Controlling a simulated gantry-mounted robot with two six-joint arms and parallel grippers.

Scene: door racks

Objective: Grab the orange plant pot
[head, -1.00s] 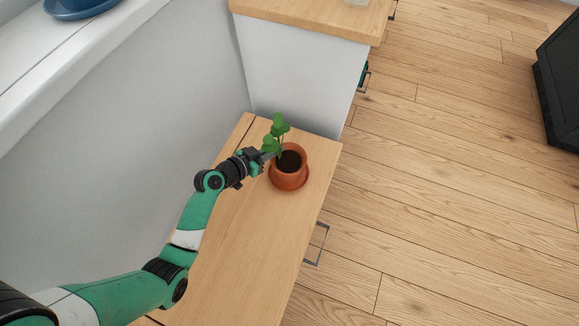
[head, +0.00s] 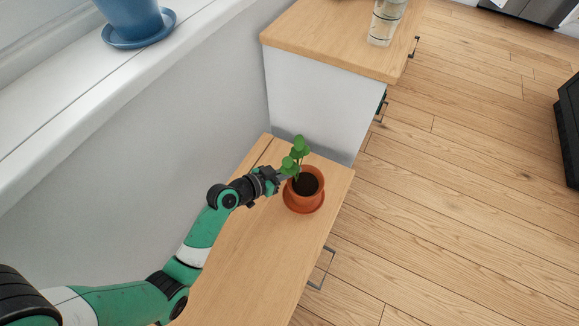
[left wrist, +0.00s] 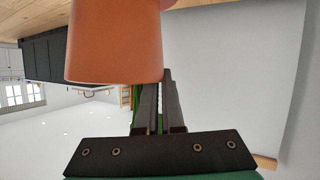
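The orange plant pot (head: 308,188) stands upright on its orange saucer (head: 300,208) near the far end of the low wooden cabinet. It holds dark soil and a green plant. My left gripper (head: 281,179) reaches the pot's left rim from the left. In the left wrist view, which is upside down, the pot (left wrist: 114,42) fills the upper left. The left gripper's fingers (left wrist: 160,100) are close together at the rim, one partly hidden behind the pot's wall, the other outside. They appear shut on the rim. My right gripper is not in view.
The low wooden cabinet top (head: 245,240) is otherwise clear. A taller white cabinet (head: 322,103) stands behind it, with a glass (head: 384,25) on top. A blue pot (head: 130,18) sits on the white sill at upper left. Wooden floor lies to the right.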

